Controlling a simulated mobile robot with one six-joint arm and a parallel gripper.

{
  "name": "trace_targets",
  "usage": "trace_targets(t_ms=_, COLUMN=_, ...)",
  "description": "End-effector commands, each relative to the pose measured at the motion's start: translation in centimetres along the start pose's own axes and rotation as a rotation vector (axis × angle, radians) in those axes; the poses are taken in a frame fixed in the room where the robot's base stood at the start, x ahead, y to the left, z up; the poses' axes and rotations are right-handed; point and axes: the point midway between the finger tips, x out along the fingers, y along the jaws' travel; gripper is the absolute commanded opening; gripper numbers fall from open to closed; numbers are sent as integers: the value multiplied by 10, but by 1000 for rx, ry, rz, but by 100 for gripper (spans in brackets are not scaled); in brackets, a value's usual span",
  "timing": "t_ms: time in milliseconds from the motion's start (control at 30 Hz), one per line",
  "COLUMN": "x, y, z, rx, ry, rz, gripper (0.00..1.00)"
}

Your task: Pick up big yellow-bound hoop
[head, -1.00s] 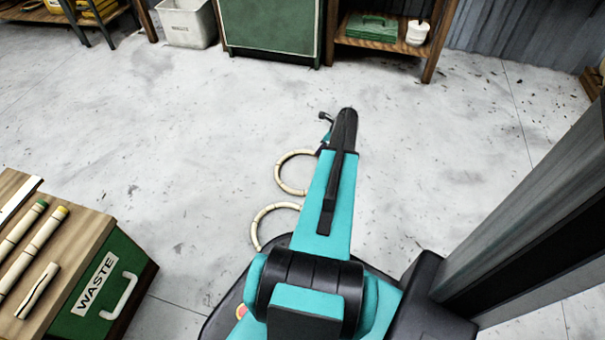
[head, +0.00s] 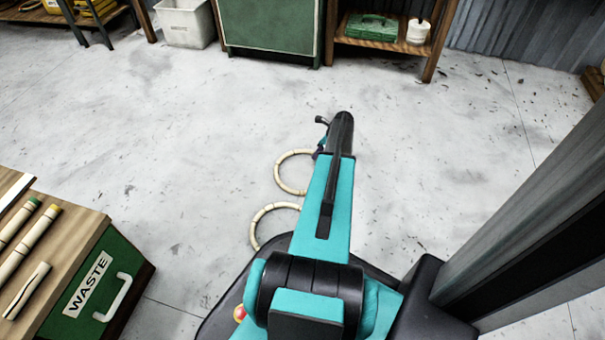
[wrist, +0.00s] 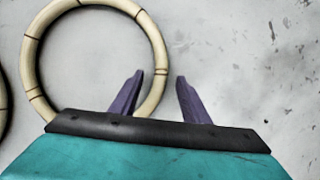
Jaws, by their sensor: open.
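Two pale rattan hoops lie on the floor in the head view, partly covered by my arm: a far hoop (head: 279,177) and a near hoop (head: 255,228). I cannot make out yellow binding on either, nor tell which is bigger. In the wrist view one cream hoop (wrist: 29,58) with dark bands shows large; its lower part is hidden behind my gripper housing. My gripper (wrist: 160,76) is open and empty, its two purple fingers on either side of the hoop's right rim in the picture. I cannot tell whether they touch it.
A wooden bench (head: 75,236) with rattan pieces and a green WASTE drawer (head: 88,290) stands at left. A white bin (head: 185,25), a green cabinet (head: 270,28) and a shelf (head: 385,47) line the back. A grey post (head: 545,215) is at right. Open floor lies between.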

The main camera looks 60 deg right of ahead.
Motion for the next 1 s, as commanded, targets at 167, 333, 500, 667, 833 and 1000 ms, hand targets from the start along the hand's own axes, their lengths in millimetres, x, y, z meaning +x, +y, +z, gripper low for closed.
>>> trace_targets(t_ms=167, x=13, y=0, z=0, rx=-1, ry=0, rz=1, gripper=42)
trace_targets(t_ms=333, x=13, y=0, z=1, rx=-1, ry=0, rz=0, gripper=42)
trace_targets(t_ms=500, x=13, y=1, z=1, rx=-1, ry=0, rz=1, gripper=42)
trace_targets(t_ms=667, x=13, y=1, z=1, rx=-1, ry=0, rz=1, gripper=42)
trace_targets(t_ms=833, x=13, y=1, z=1, rx=-2, ry=0, rz=1, gripper=29)
trace_targets(t_ms=1000, x=14, y=1, z=1, rx=-2, ry=0, rz=1, gripper=0)
